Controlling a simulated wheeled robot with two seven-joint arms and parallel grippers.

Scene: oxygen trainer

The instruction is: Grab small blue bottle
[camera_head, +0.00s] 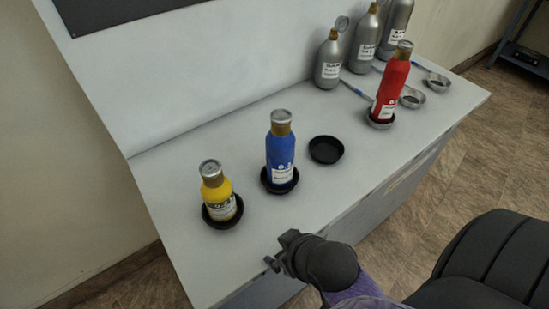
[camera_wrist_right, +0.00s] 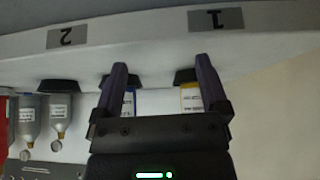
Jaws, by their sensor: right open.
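The small blue bottle (camera_head: 281,152) stands upright in a black round holder (camera_head: 266,186) on the table, in the middle of the head view. It has a gold neck and a silver cap. My right gripper (camera_head: 277,258) is at the table's front edge, below and in front of the blue bottle and apart from it. In the right wrist view the right gripper (camera_wrist_right: 161,64) is open and empty. Part of the blue bottle (camera_wrist_right: 128,102) shows there beside the left-hand finger, which hides some of it. My left gripper is not in view.
A yellow bottle (camera_head: 217,194) stands left of the blue one. An empty black holder (camera_head: 326,150) is to its right. A red bottle (camera_head: 391,88) and several grey bottles (camera_head: 328,62) stand farther right. A black chair (camera_head: 490,265) is at lower right.

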